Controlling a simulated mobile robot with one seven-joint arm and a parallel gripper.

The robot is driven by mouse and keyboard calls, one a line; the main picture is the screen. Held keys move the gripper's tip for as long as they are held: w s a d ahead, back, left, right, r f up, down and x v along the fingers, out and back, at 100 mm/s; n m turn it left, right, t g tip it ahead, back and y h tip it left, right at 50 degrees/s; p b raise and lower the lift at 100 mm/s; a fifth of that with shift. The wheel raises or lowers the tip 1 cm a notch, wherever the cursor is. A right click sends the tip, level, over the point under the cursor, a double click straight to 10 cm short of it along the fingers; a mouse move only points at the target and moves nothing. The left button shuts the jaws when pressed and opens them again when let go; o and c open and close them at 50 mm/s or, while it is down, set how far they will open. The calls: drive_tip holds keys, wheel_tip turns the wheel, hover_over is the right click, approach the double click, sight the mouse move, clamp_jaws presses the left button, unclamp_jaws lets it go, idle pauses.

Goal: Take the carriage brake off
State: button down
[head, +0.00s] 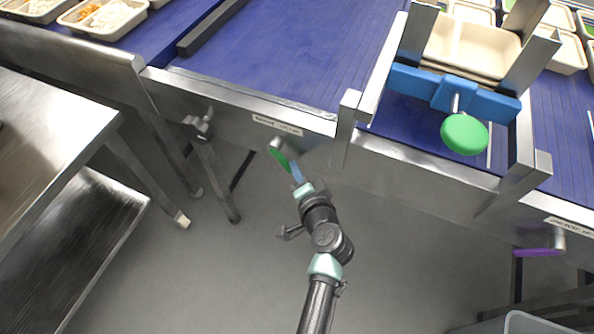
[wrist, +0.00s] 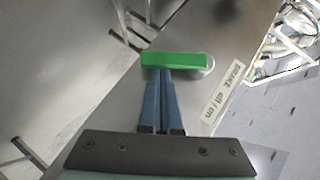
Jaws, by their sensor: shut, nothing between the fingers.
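The green brake lever (head: 280,158) hangs from a round metal pivot on the front rail of the conveyor, slanting down to the right. In the wrist view the green lever (wrist: 174,60) lies across the picture, with its pivot at its right end. The brake label (wrist: 226,93), reading "BRAKE off | on", is beside it. My gripper (head: 296,172) is shut and empty, its blue fingertips right at the lever's lower part. In the wrist view the closed fingers (wrist: 163,76) end at the lever's near edge; I cannot tell whether they touch it.
The carriage (head: 373,75), a metal frame with a blue crossbar and green round knob (head: 464,134), straddles the blue belt (head: 300,50) and holds trays. A purple lever (head: 538,252) is on the rail at right. A steel table (head: 50,140) stands left.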

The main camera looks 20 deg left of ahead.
drive_tip(key=shift+a+f+b, duration=0.1)
drive_tip(key=shift+f+b, duration=0.2)
drive_tip(key=shift+b, duration=0.5)
drive_tip(key=a+f+m+t+y+b, duration=0.4)
drive_tip(key=m+b, duration=0.5)
drive_tip(key=b, duration=2.3)
drive_tip(key=shift+a+t+y, duration=0.8)
drive_tip(key=shift+a+t, duration=0.4)
drive_tip(key=shift+w+a+r, duration=0.1)
drive_tip(key=shift+a+r, duration=0.05)
